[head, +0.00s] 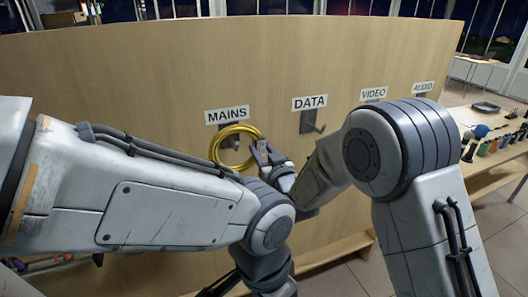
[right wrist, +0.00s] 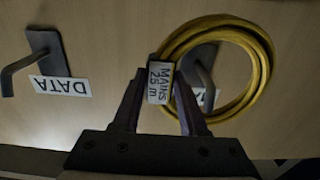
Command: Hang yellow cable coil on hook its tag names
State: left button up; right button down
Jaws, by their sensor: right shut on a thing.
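The yellow cable coil (head: 216,151) is in front of the panel, just below the MAINS label (head: 227,115) and over the MAINS hook plate (head: 231,131). My right gripper (head: 262,153) is shut on the coil's right side in the head view. In the right wrist view the coil (right wrist: 262,50) is seen upside down, with a white tag (right wrist: 159,84) reading "MAINS 25 m" between the fingers (right wrist: 158,98). The MAINS hook (right wrist: 206,84) shows inside the ring. I cannot tell whether its prong passes through.
The DATA hook (head: 311,122) is to the right and empty, under its label (head: 310,103). VIDEO (head: 374,94) and AUDIO (head: 423,87) labels are further right, their hooks mostly hidden by my right arm. A bench (head: 483,160) with small items stands at the far right.

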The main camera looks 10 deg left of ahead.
jog(key=shift+p+x, duration=0.5)
jog(key=shift+x, duration=0.85)
jog(key=shift+f+b, duration=1.35)
jog(key=shift+b, duration=0.25)
jog(key=shift+c, duration=1.8)
grip_release()
jog(key=shift+f, duration=0.2)
jog(key=shift+s+d+b, duration=0.3)
jog(key=shift+s+b, duration=0.05)
jog(key=shift+s, duration=0.1)
jog(key=b+v, duration=0.6)
jog(key=v, duration=1.1)
jog(key=shift+s+d+r+b, duration=0.15)
jog(key=shift+s+d+b, duration=0.05)
jog(key=shift+b, duration=0.2)
